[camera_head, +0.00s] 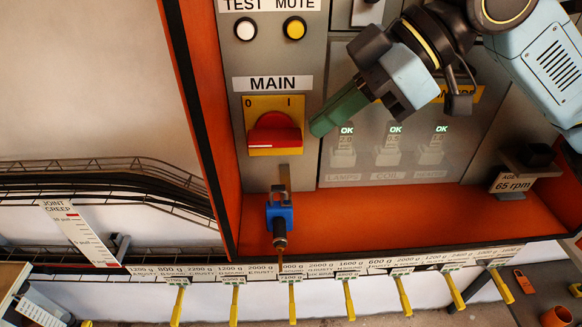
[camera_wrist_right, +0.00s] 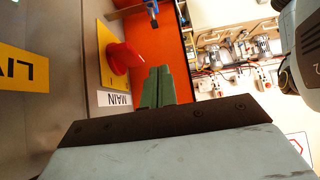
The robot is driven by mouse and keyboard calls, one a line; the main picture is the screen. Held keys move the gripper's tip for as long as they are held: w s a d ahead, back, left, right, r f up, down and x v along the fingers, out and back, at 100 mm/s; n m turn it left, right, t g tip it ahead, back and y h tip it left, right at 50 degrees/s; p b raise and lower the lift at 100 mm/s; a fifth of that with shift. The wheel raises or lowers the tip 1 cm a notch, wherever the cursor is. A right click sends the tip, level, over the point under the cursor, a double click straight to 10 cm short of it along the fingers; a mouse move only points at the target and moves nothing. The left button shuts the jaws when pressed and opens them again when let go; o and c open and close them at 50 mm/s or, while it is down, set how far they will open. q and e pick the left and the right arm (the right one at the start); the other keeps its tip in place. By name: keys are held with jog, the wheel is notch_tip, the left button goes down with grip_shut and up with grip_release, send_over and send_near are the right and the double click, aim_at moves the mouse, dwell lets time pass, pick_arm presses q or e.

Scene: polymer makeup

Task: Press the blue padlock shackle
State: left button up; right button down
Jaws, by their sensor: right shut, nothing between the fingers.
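A blue padlock (camera_head: 281,213) hangs low on the grey panel, below the red MAIN switch (camera_head: 274,134). A narrow metal strip (camera_head: 285,178) rises above the padlock; I cannot tell whether its shackle is open or closed. A dark piece with a thin brown tip sticks out below it. My right gripper (camera_head: 320,125) has green fingers shut and empty, right of the red switch and above and right of the padlock, apart from it. In the wrist view the shut fingers (camera_wrist_right: 158,72) point toward the orange floor, and part of the blue padlock (camera_wrist_right: 151,6) shows at the top edge. My left gripper is out of view.
A clear cover with several OK-marked parts (camera_head: 391,150) lies right of the fingers. An orange side wall (camera_head: 190,90) bounds the panel on the left. An orange ledge (camera_head: 350,225) runs below. A row of labelled yellow handles (camera_head: 347,298) hangs in front.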

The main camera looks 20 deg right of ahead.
jog(key=x, duration=0.6)
jog(key=shift+r, duration=0.1)
jog(key=f, duration=0.3)
jog(key=shift+w+a+f, duration=0.1)
jog(key=shift+a+f, duration=0.1)
jog(key=shift+f, duration=0.1)
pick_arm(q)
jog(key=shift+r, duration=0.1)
pick_arm(e)
jog(key=shift+f, duration=0.45)
